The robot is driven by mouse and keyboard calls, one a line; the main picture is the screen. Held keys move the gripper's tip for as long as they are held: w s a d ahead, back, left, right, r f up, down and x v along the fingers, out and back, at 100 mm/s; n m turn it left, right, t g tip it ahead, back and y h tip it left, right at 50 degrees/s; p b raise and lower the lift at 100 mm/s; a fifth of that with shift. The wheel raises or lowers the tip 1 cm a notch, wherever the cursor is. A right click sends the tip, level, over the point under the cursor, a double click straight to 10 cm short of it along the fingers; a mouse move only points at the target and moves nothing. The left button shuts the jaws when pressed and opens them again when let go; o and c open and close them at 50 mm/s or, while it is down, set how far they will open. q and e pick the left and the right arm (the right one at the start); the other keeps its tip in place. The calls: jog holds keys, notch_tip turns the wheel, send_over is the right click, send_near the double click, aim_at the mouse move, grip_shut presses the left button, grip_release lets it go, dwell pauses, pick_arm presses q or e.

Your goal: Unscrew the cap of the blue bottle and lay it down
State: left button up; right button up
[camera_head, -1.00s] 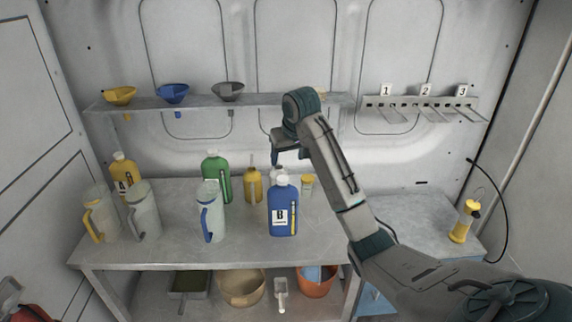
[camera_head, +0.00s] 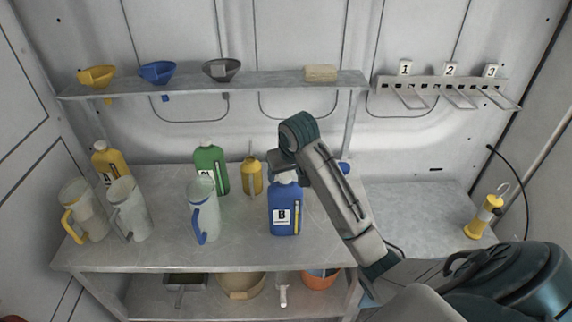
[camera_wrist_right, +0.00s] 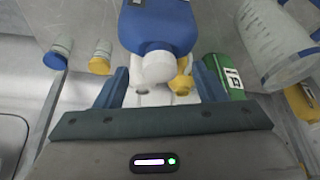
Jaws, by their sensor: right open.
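The blue bottle (camera_head: 285,215), labelled B, stands upright near the front of the bench. It also shows in the right wrist view (camera_wrist_right: 158,28). Its white cap (camera_wrist_right: 158,66) is on the bottle, partly hidden behind my gripper in the head view. My right gripper (camera_head: 282,172) is at the top of the bottle. In the right wrist view, its open fingers (camera_wrist_right: 160,80) stand on either side of the cap's line, with a gap on both sides. Nothing is held. My left gripper is not in view.
A green bottle (camera_head: 211,168), a yellow oil can (camera_head: 251,176) and a blue-handled jug (camera_head: 203,212) stand left of the blue bottle. Two small jars, one yellow-capped (camera_wrist_right: 100,58), show in the wrist view. The side bench (camera_head: 415,205) has free room left of the yellow lamp (camera_head: 484,217).

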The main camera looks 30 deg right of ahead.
jog(key=shift+s+r, duration=0.1)
jog(key=shift+s, duration=0.05)
jog(key=c, duration=1)
jog(key=n, duration=0.1)
jog(key=n+y, duration=0.1)
jog(key=n, duration=0.1)
jog(key=n+y, duration=0.1)
jog(key=n, duration=0.1)
jog(key=shift+d, duration=0.25)
jog(key=shift+a, duration=0.1)
jog(key=shift+n, duration=0.3)
